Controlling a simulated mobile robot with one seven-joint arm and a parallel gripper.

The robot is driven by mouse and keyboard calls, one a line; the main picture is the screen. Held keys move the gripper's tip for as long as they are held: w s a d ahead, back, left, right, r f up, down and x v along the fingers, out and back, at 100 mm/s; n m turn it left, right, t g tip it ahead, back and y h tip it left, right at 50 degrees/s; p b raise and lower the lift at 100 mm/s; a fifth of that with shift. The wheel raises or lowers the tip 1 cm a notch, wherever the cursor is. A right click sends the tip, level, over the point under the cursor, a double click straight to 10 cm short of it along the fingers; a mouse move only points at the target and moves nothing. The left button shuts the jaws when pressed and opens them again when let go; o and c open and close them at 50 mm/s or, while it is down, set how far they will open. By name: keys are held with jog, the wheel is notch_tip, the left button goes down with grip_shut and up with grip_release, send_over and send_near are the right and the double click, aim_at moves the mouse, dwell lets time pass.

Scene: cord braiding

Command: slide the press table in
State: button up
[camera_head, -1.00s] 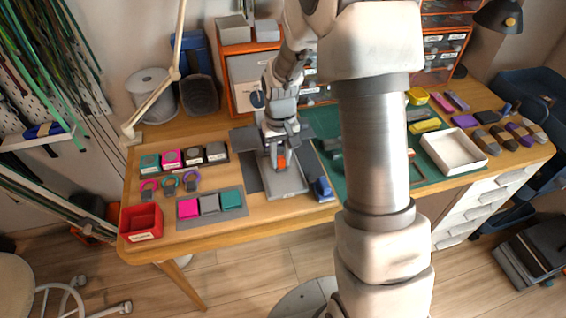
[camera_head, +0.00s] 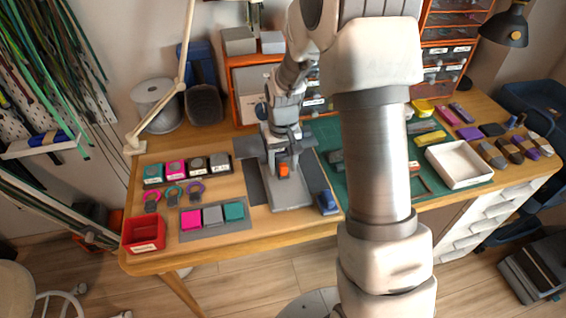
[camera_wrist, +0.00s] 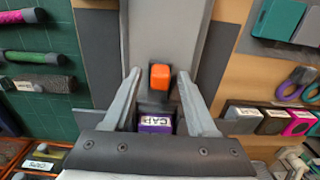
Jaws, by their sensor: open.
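The press table is a grey sliding plate (camera_head: 291,196) on the desk; it fills the top middle of the wrist view (camera_wrist: 168,30). An orange knob (camera_wrist: 160,77) on a dark stem stands on it and also shows in the head view (camera_head: 284,169). My gripper (camera_wrist: 159,74) is open, pointing down, with one finger on each side of the knob and a gap on both sides. In the head view my gripper (camera_head: 283,162) is low over the plate. A purple block labelled CAP (camera_wrist: 155,123) shows between the fingers, nearer the palm.
A blue item (camera_head: 327,202) stands right of the plate's front end. A grey mat with pink, grey and teal blocks (camera_head: 212,215) lies to the left, with a red bin (camera_head: 143,234) beyond it. A green mat (camera_head: 352,196) and white tray (camera_head: 459,164) are on the right.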

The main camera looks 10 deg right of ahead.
notch_tip(320, 180, up, 18)
jog(key=p, duration=0.3)
jog(key=shift+f, duration=0.25)
jog(key=shift+r+p, duration=0.1)
jog(key=shift+p, duration=0.2)
jog(key=s+r+t+p, duration=0.2)
jog(key=s+r+p, duration=0.1)
jog(key=s+r, duration=0.5)
jog(key=s+r+t+p, duration=0.3)
jog(key=s+r, duration=0.6)
jog(key=s, duration=0.5)
jog(key=shift+s+r+t+p, duration=0.2)
jog(key=shift+t+p, duration=0.1)
jog(key=shift+p, duration=0.4)
